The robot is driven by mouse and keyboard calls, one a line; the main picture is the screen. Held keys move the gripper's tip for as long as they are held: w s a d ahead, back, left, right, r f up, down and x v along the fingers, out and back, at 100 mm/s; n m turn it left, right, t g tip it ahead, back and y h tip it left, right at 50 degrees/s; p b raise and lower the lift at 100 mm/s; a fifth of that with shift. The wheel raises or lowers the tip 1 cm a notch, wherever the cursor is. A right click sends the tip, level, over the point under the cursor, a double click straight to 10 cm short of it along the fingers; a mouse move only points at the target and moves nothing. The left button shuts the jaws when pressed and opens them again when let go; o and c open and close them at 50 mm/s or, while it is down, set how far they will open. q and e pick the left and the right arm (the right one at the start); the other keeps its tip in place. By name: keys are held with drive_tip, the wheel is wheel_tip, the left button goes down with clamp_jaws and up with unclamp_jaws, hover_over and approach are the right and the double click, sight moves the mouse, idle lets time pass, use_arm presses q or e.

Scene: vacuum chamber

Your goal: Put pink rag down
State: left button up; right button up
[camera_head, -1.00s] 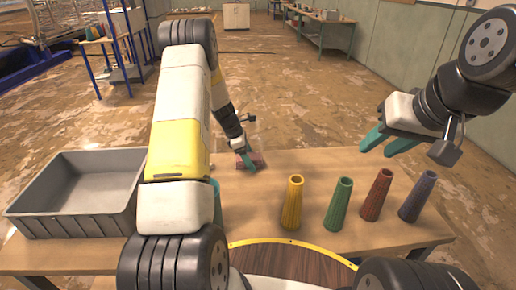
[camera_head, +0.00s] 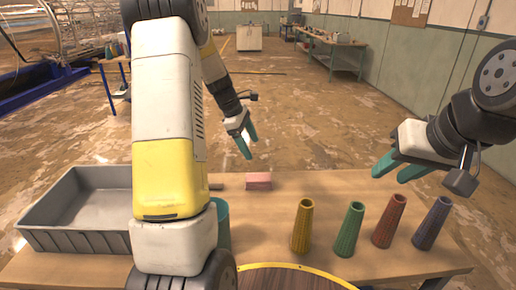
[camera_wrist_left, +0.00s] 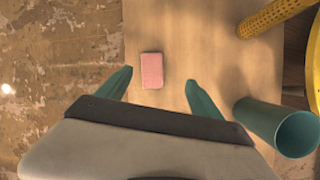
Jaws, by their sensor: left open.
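The pink rag (camera_head: 258,181) lies on the wooden table near its far edge. It also shows in the left wrist view (camera_wrist_left: 152,70) as a small pink block, flat on the table and beyond the fingers. My left gripper (camera_head: 246,144) is open and empty above and just left of the rag, apart from it. In the left wrist view its two green fingers (camera_wrist_left: 156,90) are spread wide. My right gripper (camera_head: 391,170) hangs over the right side of the table with its green fingers apart and nothing between them.
A grey bin (camera_head: 84,216) stands on the table's left. Yellow (camera_head: 302,228), green (camera_head: 347,230), red (camera_head: 389,222) and blue (camera_head: 432,223) ribbed cones stand along the front right. A teal cup (camera_head: 222,222) is partly hidden by my left arm.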

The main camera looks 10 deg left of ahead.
use_arm(q)
drive_tip(key=s+d+r+m+t, duration=0.1)
drive_tip(key=s+d+r+m, duration=0.2)
drive_tip(key=s+r+m, duration=0.4)
drive_tip(key=s+d+r+m+t+y, duration=0.1)
drive_tip(key=s+r+m, duration=0.3)
drive_tip(key=s, duration=0.7)
drive_tip(key=s+d+r+m+t, duration=0.2)
drive_tip(key=s+d+r+m, duration=0.1)
drive_tip(key=s+m, duration=0.4)
drive_tip(key=s+r, duration=0.1)
drive_tip(key=s, duration=0.2)
drive_tip(key=shift+s+m+y, duration=0.35)
drive_tip(key=shift+m+y, duration=0.05)
drive_tip(key=shift+o, duration=0.4)
drive_tip(key=shift+r, duration=0.15)
